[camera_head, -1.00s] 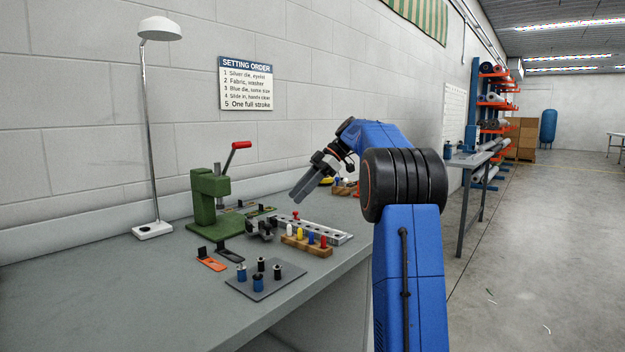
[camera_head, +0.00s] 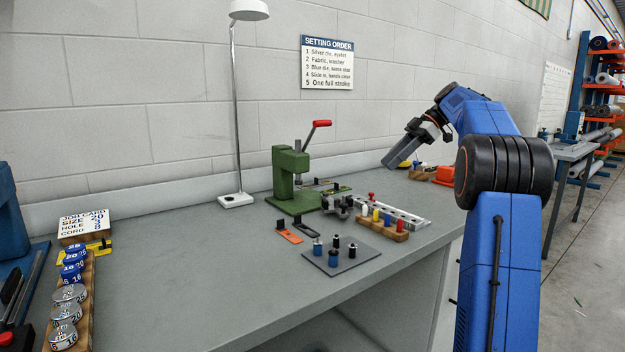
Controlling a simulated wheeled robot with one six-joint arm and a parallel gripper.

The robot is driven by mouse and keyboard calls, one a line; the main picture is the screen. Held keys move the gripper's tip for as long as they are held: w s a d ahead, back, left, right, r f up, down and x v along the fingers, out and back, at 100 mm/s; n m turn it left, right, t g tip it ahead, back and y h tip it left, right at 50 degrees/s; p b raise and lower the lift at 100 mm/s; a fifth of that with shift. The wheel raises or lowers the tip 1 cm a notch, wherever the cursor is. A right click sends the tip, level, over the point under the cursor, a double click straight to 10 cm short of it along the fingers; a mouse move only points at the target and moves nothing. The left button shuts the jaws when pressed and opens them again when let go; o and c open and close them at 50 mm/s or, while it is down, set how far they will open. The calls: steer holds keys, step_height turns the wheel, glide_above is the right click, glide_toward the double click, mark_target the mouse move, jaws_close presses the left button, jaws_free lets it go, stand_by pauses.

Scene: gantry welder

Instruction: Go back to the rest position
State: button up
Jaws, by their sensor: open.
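My gripper (camera_head: 402,154) hangs in the air above the back right of the grey workbench (camera_head: 190,290), at the end of my blue arm. It is open and I see nothing held in it. Its fingers point down and to the left, apart from the bench and the things on it. The green hand press (camera_head: 289,180) with a red-ended lever stands to the left of it. A wooden block with coloured pegs (camera_head: 385,231) and a grey rail (camera_head: 405,217) lie below it.
A grey plate with small dies (camera_head: 341,262) and an orange slide (camera_head: 288,235) lie in front of the press. A lamp (camera_head: 237,199) stands behind. Numbered discs (camera_head: 68,295) and a job card (camera_head: 84,224) are at the left. The left middle of the bench is clear.

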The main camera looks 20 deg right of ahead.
steer(key=shift+a, duration=0.1)
steer(key=s+a+f+m+h, duration=0.2)
steer(key=s+a+f+m, duration=0.15)
steer(key=s+a, duration=0.5)
steer(key=s+a+f+m+h, duration=0.25)
steer(key=s+a+m, duration=0.25)
steer(key=s+a, duration=0.4)
steer(key=s+a+f+m+t+h, duration=0.1)
steer(key=s+a+f+m+h, duration=0.1)
steer(key=s+f, duration=0.9)
steer(key=s+a+f+m+t+h, duration=0.1)
steer(key=s+a+f+m, duration=0.3)
steer(key=s+f, duration=0.7)
steer(key=shift+s+f+m+t+h, duration=0.35)
steer(key=shift+s+h, duration=0.3)
steer(key=shift+s, duration=0.45)
